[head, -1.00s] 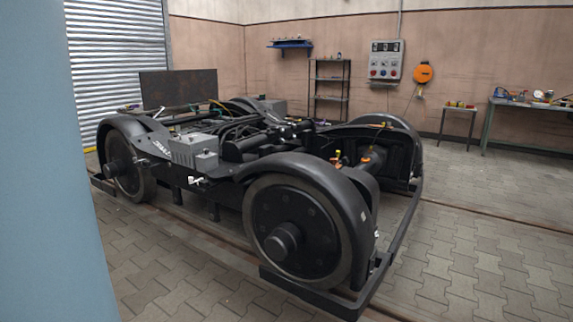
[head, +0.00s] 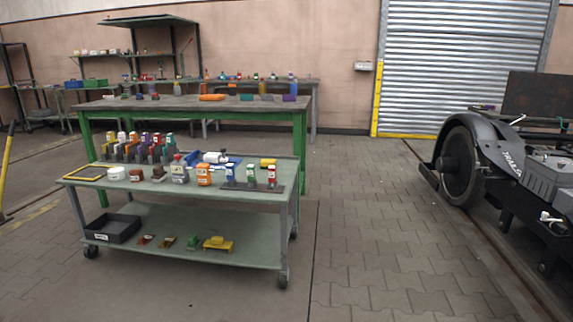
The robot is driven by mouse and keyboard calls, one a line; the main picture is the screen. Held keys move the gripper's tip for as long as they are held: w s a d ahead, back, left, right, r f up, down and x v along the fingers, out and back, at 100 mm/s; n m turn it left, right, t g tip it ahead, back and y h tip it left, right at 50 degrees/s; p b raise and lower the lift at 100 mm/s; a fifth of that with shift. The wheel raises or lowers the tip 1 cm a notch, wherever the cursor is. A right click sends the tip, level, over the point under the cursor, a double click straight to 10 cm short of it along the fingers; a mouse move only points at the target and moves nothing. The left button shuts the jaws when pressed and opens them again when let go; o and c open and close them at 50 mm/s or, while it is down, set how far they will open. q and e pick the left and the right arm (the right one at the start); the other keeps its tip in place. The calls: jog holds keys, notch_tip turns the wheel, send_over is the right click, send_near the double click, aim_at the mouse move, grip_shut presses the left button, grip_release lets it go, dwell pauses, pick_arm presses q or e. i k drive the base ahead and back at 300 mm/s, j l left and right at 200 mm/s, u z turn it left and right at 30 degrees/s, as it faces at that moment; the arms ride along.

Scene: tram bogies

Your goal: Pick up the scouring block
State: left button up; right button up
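I cannot tell for certain which item is the scouring block. Several small items that could be it lie on the lower shelf of a grey-green trolley (head: 240,213) in the head view. They are two brownish pieces, one at the left (head: 146,240) and one beside it (head: 167,242), a green block (head: 192,241) and a yellow piece (head: 217,243). A small brown block (head: 136,175) also sits on the trolley's top. All are too small to make out in detail. Neither of my grippers is in view.
The trolley top holds several bottles, an orange canister (head: 204,174) and a yellow frame (head: 87,173). A black tray (head: 111,228) sits on its lower shelf. A green workbench (head: 300,122) stands behind. The bogie (head: 487,160) is at right. Paved floor (head: 370,240) between is clear.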

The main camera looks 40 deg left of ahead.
aim_at(264, 163)
jog(key=u, duration=1.5)
jog(key=i+l+u, duration=0.15)
jog(key=i, duration=0.35)
